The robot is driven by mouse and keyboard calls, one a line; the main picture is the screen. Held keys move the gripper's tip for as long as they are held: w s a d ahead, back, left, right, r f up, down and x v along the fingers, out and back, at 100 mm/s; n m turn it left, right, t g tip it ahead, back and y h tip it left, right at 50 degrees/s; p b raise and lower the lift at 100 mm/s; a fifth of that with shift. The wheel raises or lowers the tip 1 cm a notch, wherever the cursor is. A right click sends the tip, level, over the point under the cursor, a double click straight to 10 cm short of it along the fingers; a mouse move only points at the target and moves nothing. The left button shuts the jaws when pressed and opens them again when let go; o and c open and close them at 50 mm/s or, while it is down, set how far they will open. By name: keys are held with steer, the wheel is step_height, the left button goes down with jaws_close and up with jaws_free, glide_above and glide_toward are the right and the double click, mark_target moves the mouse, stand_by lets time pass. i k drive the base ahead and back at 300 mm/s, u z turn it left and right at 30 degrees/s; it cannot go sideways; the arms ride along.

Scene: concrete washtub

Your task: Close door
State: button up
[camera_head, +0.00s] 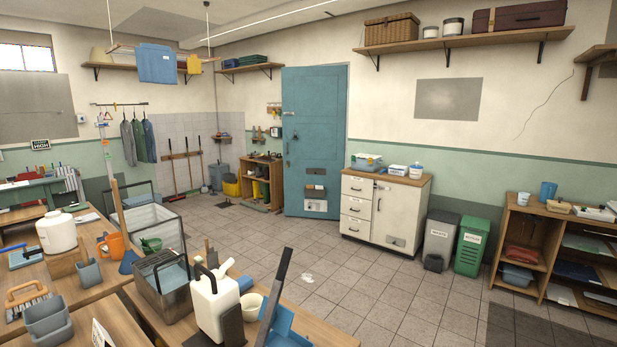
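A tall blue door (315,135) stands at the back of the room, a little right of the middle. It is upright, with a handle on its left side, a dark plate at mid height and a box and a pale panel low down. I cannot tell from this view whether it is fully shut or a little ajar. My gripper is not in view.
A wooden shelf unit (262,184) stands left of the door and a white cabinet (384,212) right of it. Grey (440,240) and green (471,247) bins stand further right. Cluttered tables (315,330) fill the front left. The tiled floor (350,280) between is mostly clear.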

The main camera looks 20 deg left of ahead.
mark_target(315, 96)
steer(key=z, duration=0.1)
steer(key=i, duration=3.75)
steer(key=u, duration=1.9)
steer(key=i, duration=7.7)
steer(key=z, duration=0.1)
